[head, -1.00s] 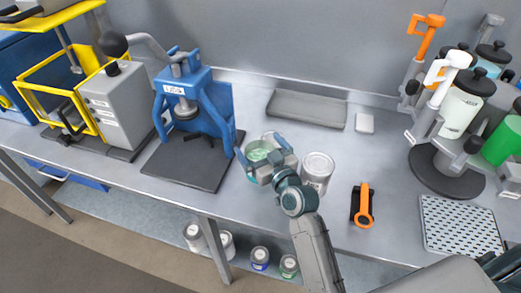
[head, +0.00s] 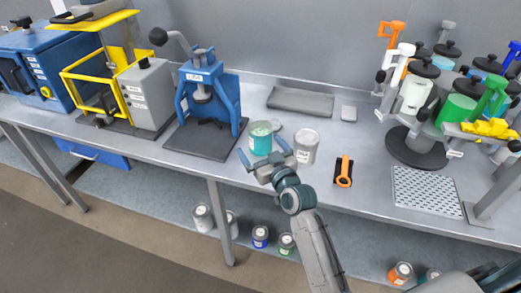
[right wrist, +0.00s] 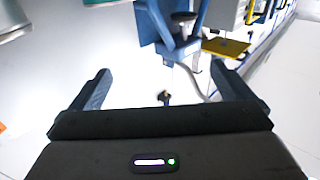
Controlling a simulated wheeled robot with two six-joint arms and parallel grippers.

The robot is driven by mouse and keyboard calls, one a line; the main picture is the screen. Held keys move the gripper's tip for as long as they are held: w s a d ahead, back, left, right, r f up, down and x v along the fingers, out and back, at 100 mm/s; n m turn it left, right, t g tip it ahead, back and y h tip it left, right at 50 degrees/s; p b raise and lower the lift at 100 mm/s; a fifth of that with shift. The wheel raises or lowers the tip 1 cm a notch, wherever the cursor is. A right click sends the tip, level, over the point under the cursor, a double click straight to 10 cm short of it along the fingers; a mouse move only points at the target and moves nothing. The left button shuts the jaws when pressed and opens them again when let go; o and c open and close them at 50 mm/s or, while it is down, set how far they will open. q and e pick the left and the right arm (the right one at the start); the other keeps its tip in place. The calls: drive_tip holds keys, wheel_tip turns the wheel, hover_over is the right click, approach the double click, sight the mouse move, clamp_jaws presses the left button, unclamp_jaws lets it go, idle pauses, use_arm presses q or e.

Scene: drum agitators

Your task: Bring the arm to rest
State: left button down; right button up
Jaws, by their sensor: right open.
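My right gripper (head: 265,157) is open and empty in the head view, with its fingers pointing at the back of the bench. It is just in front of a teal can (head: 260,142) with a light green top, and apart from it as far as I can tell. In the right wrist view the two spread fingers of my right gripper (right wrist: 172,90) have nothing between them. My left gripper is not in view.
A grey can (head: 306,146) stands right of the gripper. An orange-handled tool (head: 344,172) lies farther right. A blue press (head: 205,90) stands left. A round rack of canisters (head: 415,150) stands right.

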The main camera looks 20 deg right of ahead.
drive_tip(key=s+d+f+g, duration=0.2)
drive_tip(key=s+f+g, duration=0.5)
drive_tip(key=s+f, duration=0.55)
drive_tip(key=s+d+f+g+h, duration=0.1)
drive_tip(key=s+d+g+h, duration=0.2)
drive_tip(key=s, duration=0.9)
drive_tip(key=s+d+f+g+h, duration=0.15)
drive_tip(key=s+g, duration=0.35)
drive_tip(key=s, duration=0.7)
drive_tip(key=w+d+f+m+b, duration=0.1)
drive_tip(key=d+f+b, duration=0.15)
drive_tip(key=f, duration=2.85)
drive_tip(key=s+d+f+g+b, duration=0.2)
drive_tip(key=s+f, duration=1.7)
drive_tip(key=f, duration=0.4)
drive_tip(key=shift+y, duration=0.45)
